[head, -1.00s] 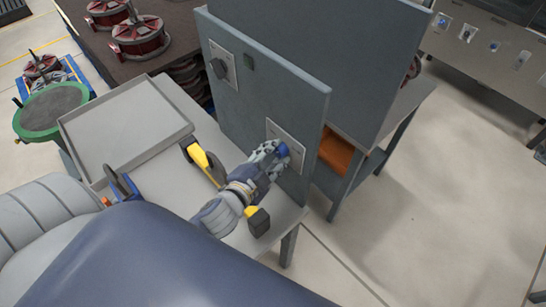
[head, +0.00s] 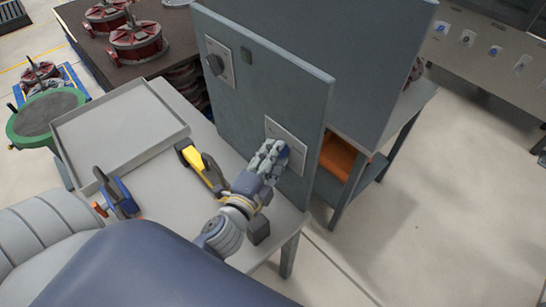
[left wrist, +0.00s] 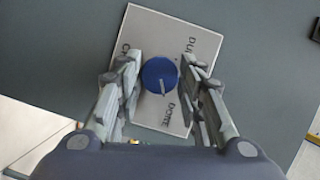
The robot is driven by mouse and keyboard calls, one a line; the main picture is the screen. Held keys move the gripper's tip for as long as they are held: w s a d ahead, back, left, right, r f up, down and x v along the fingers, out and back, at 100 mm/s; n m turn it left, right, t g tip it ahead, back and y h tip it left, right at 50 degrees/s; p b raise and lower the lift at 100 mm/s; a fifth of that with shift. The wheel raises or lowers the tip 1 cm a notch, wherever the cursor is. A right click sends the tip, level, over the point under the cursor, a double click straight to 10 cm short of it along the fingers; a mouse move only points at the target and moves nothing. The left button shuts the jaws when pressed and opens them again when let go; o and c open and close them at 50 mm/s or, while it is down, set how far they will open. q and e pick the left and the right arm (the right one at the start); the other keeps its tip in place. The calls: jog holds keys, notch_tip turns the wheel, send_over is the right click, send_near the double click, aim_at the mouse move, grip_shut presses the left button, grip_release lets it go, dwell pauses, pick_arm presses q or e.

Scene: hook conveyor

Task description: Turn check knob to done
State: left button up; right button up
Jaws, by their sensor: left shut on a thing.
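The check knob is a blue round knob (left wrist: 160,75) on a white plate (left wrist: 150,30) on the grey upright panel. Its pale pointer line points down in the left wrist view, towards the word DONE. Other words, partly covered, begin with "CH" on the left and "DU" on the right. My left gripper (left wrist: 160,82) is shut on the knob, one finger on each side. In the head view my left gripper (head: 272,157) is at the plate and hides most of the knob (head: 283,150). My right gripper is not in view.
A yellow-and-black tool (head: 205,167), a blue-and-orange tool (head: 120,195) and a grey tray (head: 165,140) are on the table. An orange bin (head: 338,158) is behind the panel.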

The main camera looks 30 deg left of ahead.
pick_arm(q)
jog(key=o, duration=1.1)
jog(key=shift+c, duration=0.2)
jog(key=shift+s, duration=0.15)
jog(key=s+r, duration=0.1)
jog(key=s, duration=1)
jog(key=shift+s+d, duration=0.3)
jog(key=shift+s, duration=0.05)
